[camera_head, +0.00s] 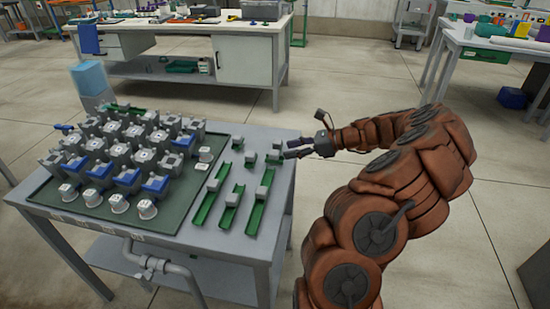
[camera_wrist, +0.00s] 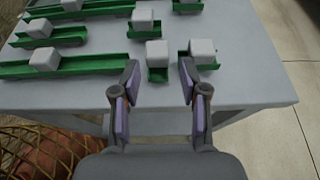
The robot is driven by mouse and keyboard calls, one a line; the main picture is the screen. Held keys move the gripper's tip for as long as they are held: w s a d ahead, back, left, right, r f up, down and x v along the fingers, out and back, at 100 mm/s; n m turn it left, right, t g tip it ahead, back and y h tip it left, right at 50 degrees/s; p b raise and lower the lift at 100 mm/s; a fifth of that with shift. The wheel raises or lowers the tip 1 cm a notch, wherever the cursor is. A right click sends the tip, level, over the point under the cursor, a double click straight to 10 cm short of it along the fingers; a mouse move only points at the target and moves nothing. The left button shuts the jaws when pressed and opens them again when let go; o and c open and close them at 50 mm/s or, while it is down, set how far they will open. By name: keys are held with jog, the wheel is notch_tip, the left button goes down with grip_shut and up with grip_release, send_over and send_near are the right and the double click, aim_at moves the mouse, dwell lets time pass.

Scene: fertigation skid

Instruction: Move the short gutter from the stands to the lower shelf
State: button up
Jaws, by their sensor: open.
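Several green gutters lie on the right part of the grey table, each with pale grey blocks on it. Long ones (camera_head: 230,211) lie toward the front edge, and short green pieces with blocks (camera_head: 250,158) lie farther back. My gripper (camera_head: 290,148) is open and empty at the table's right edge. In the wrist view, one short green piece (camera_wrist: 157,74) lies just beyond and between my fingertips (camera_wrist: 160,80); another (camera_wrist: 205,67) is by the right fingertip. I cannot tell which piece is the short gutter, or make out separate stands. A lower shelf (camera_head: 225,280) shows under the table.
A dark green tray (camera_head: 185,222) full of grey and blue blocks covers the table's left part. Grey pipework (camera_head: 155,265) hangs at the table's front, before the lower shelf. A white workbench (camera_head: 245,55) stands behind. Open floor lies beyond the table's right side.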

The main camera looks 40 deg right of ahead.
aim_at(276, 152)
jog(key=x, duration=0.5)
jog(key=shift+a+r, duration=0.15)
grip_shut()
